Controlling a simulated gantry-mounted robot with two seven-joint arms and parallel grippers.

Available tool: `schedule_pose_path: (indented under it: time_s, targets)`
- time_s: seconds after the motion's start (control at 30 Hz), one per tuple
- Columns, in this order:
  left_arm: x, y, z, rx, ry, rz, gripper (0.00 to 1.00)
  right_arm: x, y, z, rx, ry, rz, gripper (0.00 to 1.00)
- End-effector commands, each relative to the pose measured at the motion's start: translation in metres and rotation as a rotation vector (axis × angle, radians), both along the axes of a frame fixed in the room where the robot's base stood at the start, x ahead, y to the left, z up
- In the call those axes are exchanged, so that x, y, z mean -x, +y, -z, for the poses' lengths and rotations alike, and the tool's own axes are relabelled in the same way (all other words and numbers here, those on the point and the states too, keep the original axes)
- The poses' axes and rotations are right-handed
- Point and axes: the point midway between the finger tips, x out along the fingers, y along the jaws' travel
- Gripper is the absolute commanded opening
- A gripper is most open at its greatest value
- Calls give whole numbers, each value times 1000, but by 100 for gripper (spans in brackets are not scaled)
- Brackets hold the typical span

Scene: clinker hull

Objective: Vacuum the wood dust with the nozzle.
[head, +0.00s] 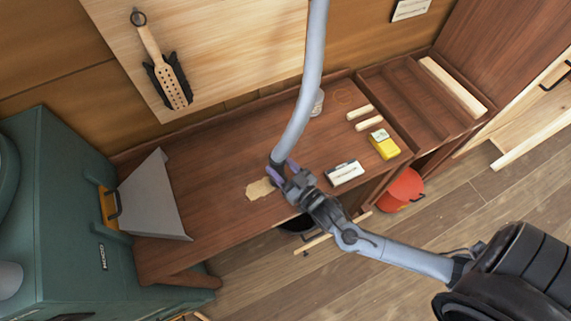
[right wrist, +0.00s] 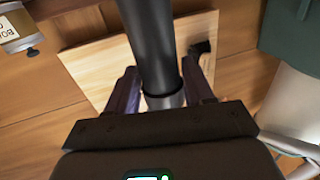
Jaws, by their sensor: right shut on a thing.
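The wood dust (head: 260,189) is a pale tan patch on the brown workbench (head: 225,150). The nozzle (head: 275,170) is a dark piece at the lower end of a grey hose (head: 311,75) that comes down from above. My right gripper (head: 283,173), with purple fingers, is shut on the nozzle, just right of the dust. The nozzle's tip is hard to make out, and I cannot tell whether it touches the bench. In the right wrist view the dark tube (right wrist: 152,50) stands between the purple fingers (right wrist: 155,90). My left gripper is not in view.
A grey metal scoop-like sheet (head: 152,200) stands at the bench's left, beside a green machine (head: 75,220). A white box (head: 344,173), a yellow box (head: 384,145) and two wooden sticks (head: 364,118) lie right of the gripper. A red bucket (head: 402,190) is below the bench.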

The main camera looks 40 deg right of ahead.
Motion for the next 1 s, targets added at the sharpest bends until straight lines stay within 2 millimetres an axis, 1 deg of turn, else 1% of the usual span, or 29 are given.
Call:
schedule_pose_path:
  time_s: [1.0]
  targets:
    - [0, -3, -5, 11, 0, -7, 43, -12, 49, -1, -2, -2, 1, 15]
